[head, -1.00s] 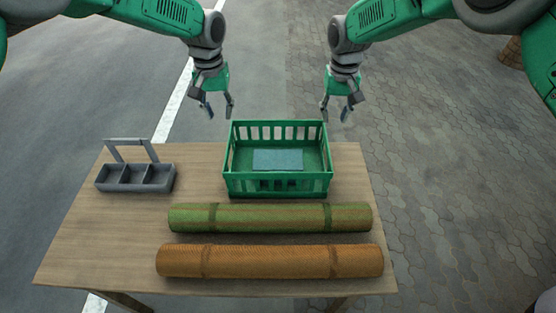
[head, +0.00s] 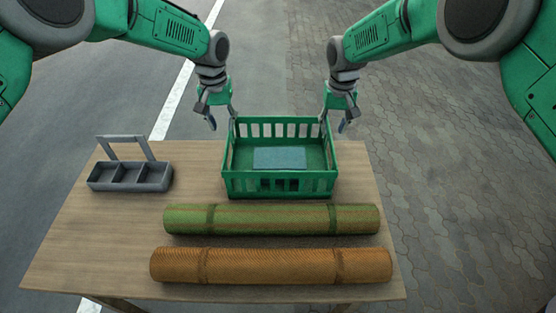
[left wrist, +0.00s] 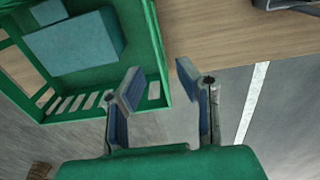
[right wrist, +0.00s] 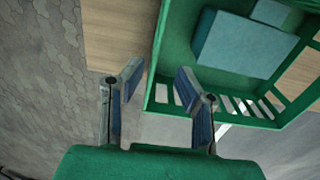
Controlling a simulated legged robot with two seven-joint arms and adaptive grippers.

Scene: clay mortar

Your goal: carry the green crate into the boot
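The green crate (head: 279,186) stands upright on the wooden table, with a flat blue-grey block (head: 279,158) inside it. My left gripper (head: 222,115) is open at the crate's far left corner. In the left wrist view its spread fingers (left wrist: 157,88) are beside the crate wall (left wrist: 158,60), holding nothing. My right gripper (head: 335,118) is open at the crate's far right corner. In the right wrist view its fingers (right wrist: 158,85) point at the crate's wall (right wrist: 172,40); I cannot tell whether they touch it. No boot is in view.
The table (head: 90,230) also holds a grey caddy (head: 130,175) with a handle at left. A green rolled mat (head: 270,219) and an orange rolled mat (head: 270,265) lie in front of the crate. Paving and road surround the table.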

